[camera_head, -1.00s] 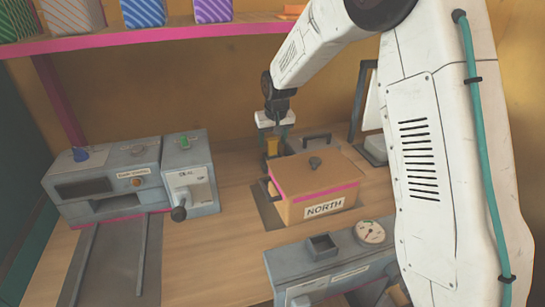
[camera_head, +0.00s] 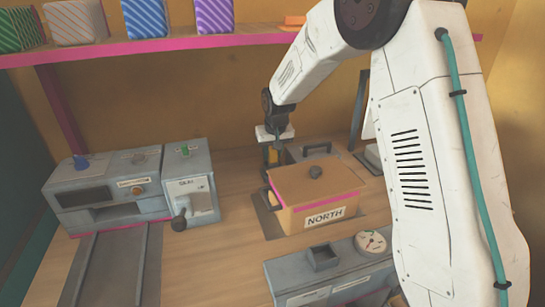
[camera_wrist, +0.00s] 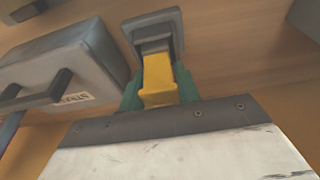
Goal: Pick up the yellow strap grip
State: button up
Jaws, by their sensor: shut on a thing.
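The yellow strap grip (camera_wrist: 158,80) is between the teal fingers of my gripper (camera_wrist: 159,88) in the wrist view, and the fingers are shut on it. Its far end meets a grey square piece (camera_wrist: 168,20); I cannot tell whether the grip sits in it or is clear of it. In the head view my gripper (camera_head: 272,146) points down behind the NORTH box, with a little of the yellow strap grip (camera_head: 271,156) showing below it. The grip's lower part is hidden there.
The orange-brown NORTH box (camera_head: 317,187) stands close in front of my gripper. A grey handled case (camera_head: 292,154) is just right of it; a grey labelled case (camera_wrist: 60,70) fills the wrist view's left. Grey machines (camera_head: 130,187) stand left. A pink-edged shelf (camera_head: 200,33) runs above.

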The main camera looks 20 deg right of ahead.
jog(key=shift+s+r, duration=0.1)
jog(key=shift+r, duration=0.5)
jog(key=shift+s+f+t, duration=0.1)
jog(key=shift+s+t, duration=0.3)
jog(key=shift+t, duration=0.6)
jog(key=shift+s+t, duration=0.2)
jog(key=shift+t, duration=0.1)
jog(key=shift+d+f, duration=0.1)
jog(key=shift+d, duration=0.05)
